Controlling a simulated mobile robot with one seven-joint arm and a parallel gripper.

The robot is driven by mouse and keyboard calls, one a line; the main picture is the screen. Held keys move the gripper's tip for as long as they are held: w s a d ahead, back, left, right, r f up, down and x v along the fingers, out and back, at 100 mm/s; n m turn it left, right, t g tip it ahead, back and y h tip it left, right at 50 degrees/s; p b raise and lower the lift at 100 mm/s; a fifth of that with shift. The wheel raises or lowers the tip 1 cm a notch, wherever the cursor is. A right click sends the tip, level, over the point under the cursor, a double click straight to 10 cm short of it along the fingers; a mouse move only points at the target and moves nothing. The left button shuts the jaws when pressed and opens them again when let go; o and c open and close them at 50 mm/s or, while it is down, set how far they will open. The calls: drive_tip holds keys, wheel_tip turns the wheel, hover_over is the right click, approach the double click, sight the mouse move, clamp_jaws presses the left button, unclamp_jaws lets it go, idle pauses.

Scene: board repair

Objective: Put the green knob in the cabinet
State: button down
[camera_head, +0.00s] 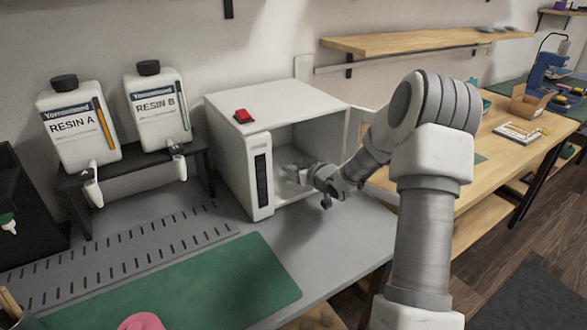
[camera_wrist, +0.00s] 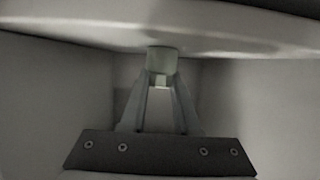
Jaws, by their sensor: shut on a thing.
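The white cabinet (camera_head: 280,97) stands on the grey bench with its front open, and its inside is visible. My gripper (camera_head: 292,170) reaches into the open cabinet from the right. In the wrist view my gripper (camera_wrist: 161,82) has its two fingers closed together on a small, pale greenish knob (camera_wrist: 161,59). The knob is held at the fingertips, surrounded by the cabinet's dim inner walls. Its colour looks washed out in the shade. In the head view I cannot make out the knob apart from the gripper.
A red button (camera_head: 243,116) sits on the cabinet top. Resin bottles (camera_head: 77,135) stand on a dark rack (camera_head: 130,172) to the left. A green mat (camera_head: 190,285) and a pink object (camera_head: 141,322) lie in front. A wooden table (camera_head: 500,150) is at right.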

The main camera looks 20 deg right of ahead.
drive_tip(key=c, duration=0.6)
unclamp_jaws()
drive_tip(key=shift+f, duration=0.1)
drive_tip(key=shift+c, duration=0.2)
drive_tip(key=shift+r+p, duration=0.3)
drive_tip(key=shift+r, duration=0.05)
drive_tip(key=p+v, duration=0.2)
drive_tip(key=v, duration=1)
drive_tip(key=shift+p, duration=0.3)
drive_tip(key=shift+f, duration=0.15)
